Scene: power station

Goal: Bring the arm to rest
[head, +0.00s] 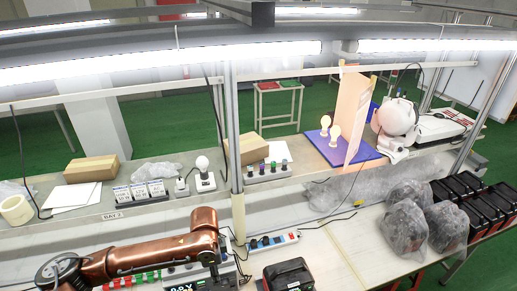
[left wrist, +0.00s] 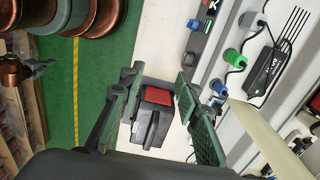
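My copper left arm (head: 150,252) reaches in from the left over the front of the bench in the head view. Its gripper is not clearly visible there. In the left wrist view my left gripper (left wrist: 160,88) is open, its two green-padded fingers spread well apart with nothing held between them. A black box with a red patch (left wrist: 152,115) lies beyond and between the fingers. A black box also stands at the front edge in the head view (head: 288,276). My right gripper is in neither view.
A power strip with plugs (head: 273,241) lies behind the black box. A device with a display (head: 190,284) sits beside my arm. Bagged items (head: 405,228) and black units (head: 478,205) stand at the right. A metal post (head: 234,140) rises mid-bench.

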